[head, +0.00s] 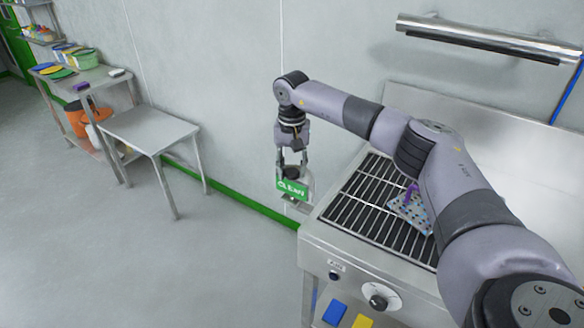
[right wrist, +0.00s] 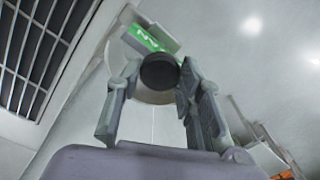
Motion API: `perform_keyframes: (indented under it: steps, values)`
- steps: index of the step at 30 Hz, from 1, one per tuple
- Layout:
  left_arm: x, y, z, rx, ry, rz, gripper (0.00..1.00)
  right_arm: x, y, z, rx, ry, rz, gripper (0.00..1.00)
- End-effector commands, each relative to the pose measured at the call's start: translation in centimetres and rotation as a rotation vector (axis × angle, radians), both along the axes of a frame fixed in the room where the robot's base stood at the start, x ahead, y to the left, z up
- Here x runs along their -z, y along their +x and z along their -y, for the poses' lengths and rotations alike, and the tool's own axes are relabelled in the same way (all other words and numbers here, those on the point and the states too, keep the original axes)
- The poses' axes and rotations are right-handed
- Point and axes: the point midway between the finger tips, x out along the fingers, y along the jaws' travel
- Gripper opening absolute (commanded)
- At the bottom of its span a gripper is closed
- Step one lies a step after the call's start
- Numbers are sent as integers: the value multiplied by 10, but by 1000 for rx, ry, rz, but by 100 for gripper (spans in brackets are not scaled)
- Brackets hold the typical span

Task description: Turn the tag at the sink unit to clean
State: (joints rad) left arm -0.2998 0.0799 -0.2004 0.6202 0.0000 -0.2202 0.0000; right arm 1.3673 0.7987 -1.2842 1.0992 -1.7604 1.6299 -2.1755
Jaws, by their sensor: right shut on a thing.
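The sink unit (head: 345,262) is a steel stand with a dark slatted grate on top, at the right in the head view. The tag (head: 291,188) is a green plate with white lettering that reads like CLEAN, near the unit's left end. In the right wrist view the tag (right wrist: 146,39) shows partly, tilted, with a pale round plate and a black knob (right wrist: 159,72) in front. My right gripper (head: 294,174) reaches down at the tag, its fingers shut on the black knob, one on each side. My left gripper is not in view.
A patterned sheet with a purple item (head: 410,205) lies on the grate. A steel rail (head: 480,38) runs on the wall above. A bare steel table (head: 150,125) and a shelf with tubs stand at left. The floor between is clear.

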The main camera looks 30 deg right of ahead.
Motion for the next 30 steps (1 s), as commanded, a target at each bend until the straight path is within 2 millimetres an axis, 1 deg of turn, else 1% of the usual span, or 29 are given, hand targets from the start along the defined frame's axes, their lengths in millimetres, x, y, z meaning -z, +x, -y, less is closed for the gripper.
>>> perform_keyframes:
  steps: [3,4,13,23,26,29,30]
  values:
    - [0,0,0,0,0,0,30,-2,1,0,-1,1,6,6]
    - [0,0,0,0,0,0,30,-2,1,0,-1,1,6,35]
    - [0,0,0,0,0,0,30,-1,0,0,0,-1,2,55]
    - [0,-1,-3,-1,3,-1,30,-3,0,0,1,0,1,55]
    - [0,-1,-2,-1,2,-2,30,-13,1,0,1,0,3,55]
    - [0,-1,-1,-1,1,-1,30,-30,1,0,1,0,4,55]
    - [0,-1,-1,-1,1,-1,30,-39,2,0,1,1,6,55]
